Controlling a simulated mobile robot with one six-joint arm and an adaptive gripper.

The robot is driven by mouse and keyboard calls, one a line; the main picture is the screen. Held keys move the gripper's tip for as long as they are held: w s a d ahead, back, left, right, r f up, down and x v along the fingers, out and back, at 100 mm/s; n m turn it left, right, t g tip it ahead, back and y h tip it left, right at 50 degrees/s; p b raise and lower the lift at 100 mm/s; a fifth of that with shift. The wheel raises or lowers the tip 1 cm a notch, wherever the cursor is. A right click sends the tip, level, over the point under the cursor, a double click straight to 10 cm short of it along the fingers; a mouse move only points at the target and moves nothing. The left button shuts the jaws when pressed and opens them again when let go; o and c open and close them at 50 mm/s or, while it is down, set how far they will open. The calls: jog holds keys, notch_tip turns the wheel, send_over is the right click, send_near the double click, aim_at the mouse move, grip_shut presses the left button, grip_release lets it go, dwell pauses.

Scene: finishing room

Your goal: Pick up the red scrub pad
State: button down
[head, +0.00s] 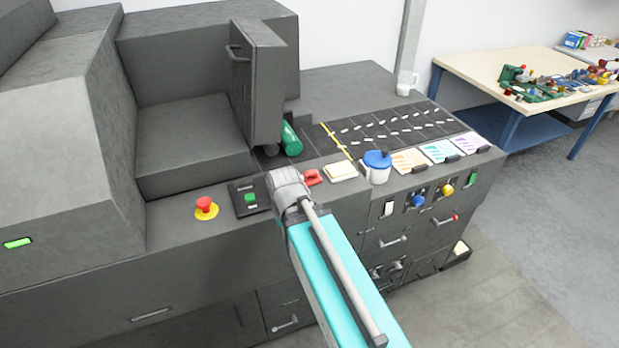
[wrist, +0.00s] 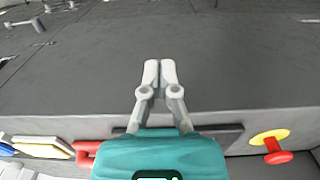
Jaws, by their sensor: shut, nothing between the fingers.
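A small red object (head: 313,177), which may be the red scrub pad, lies on the front ledge of the grey machine in the head view, just right of my arm's end. It also shows at the lower left of the wrist view (wrist: 84,152), partly hidden by my teal gripper body. Its exact shape is hard to tell. My gripper (wrist: 160,66) has its two grey fingers together and empty, over the machine's dark front face in the wrist view, apart from the red object. In the head view my arm hides the fingers.
A red button on a yellow base (head: 206,206) and a green button (head: 250,198) sit left of my arm. A cream pad stack (head: 341,171), a blue-lidded white jar (head: 377,168) and colored cards stand to the right. A green cylinder (head: 291,138) lies behind.

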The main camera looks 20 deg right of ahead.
jog(key=c, duration=1)
grip_release()
jog(key=shift+w+d+r, duration=0.1)
jog(key=shift+w+r, duration=0.05)
jog(key=shift+o, duration=1.2)
jog(key=shift+w+d+r+m+p, duration=0.1)
jog(key=shift+w+r+m+p, duration=0.15)
jog(key=shift+m+p, duration=0.1)
jog(key=o, duration=0.8)
jog(key=w+d+r+m+p, duration=0.1)
jog(key=w+r+m+p, duration=0.1)
jog(key=w, duration=0.1)
jog(key=w+d+r+m+p, duration=0.1)
jog(key=w+r+m+p, duration=0.1)
jog(key=shift+d, duration=0.3)
jog(key=shift+c, duration=0.2)
notch_tip(320, 180, up, 10)
jog(key=m+p, duration=1)
jog(key=m, duration=0.3)
send_over(308, 172)
jog(key=shift+f, duration=0.1)
notch_tip(308, 172, down, 8)
jog(key=b, duration=0.8)
jog(key=shift+f, duration=0.2)
